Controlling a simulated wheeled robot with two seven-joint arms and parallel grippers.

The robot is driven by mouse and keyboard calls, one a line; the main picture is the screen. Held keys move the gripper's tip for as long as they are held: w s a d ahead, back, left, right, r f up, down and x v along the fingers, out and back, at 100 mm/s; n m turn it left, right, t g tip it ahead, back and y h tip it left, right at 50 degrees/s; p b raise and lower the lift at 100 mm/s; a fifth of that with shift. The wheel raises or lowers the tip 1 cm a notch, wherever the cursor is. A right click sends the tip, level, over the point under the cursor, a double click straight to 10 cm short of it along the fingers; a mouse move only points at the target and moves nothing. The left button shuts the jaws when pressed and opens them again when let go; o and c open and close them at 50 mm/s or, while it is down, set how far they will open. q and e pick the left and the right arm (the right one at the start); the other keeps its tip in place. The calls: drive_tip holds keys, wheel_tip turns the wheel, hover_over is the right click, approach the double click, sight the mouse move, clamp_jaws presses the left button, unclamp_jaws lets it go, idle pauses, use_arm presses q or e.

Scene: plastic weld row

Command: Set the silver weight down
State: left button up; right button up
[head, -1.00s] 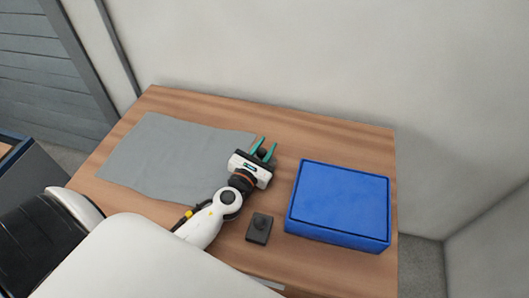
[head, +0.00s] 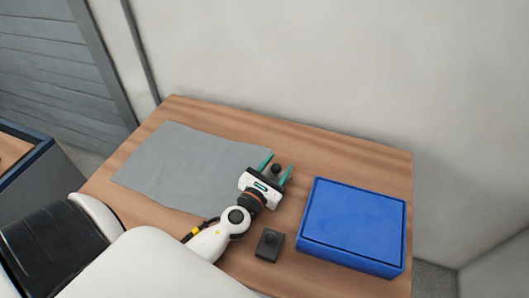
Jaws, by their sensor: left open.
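My left gripper (head: 277,168) has its two green fingers spread open, low over the table right of the grey cloth. A small dark, round-topped object (head: 277,169) shows between the fingertips, probably the silver weight; it looks dark grey rather than bright silver. It appears to stand on the wood, with its lower part hidden by the gripper. I cannot tell whether a finger still touches it. My right gripper is not in view.
A grey cloth (head: 180,165) lies on the left of the wooden table (head: 340,155). A closed blue box (head: 354,222) stands at the right. A small dark block with a round knob (head: 269,244) sits near my left forearm. Bare wood lies behind the gripper, before the wall.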

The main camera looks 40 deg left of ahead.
use_arm(q)
drive_tip(key=s+b, duration=0.1)
drive_tip(key=s, duration=0.2)
drive_tip(key=s+b, duration=0.1)
drive_tip(key=s, duration=0.2)
drive_tip(key=s+b, duration=0.1)
drive_tip(key=s, duration=0.2)
drive_tip(key=shift+s+d+f, duration=0.1)
drive_tip(key=shift+s+d, duration=0.2)
drive_tip(key=shift+s, duration=0.45)
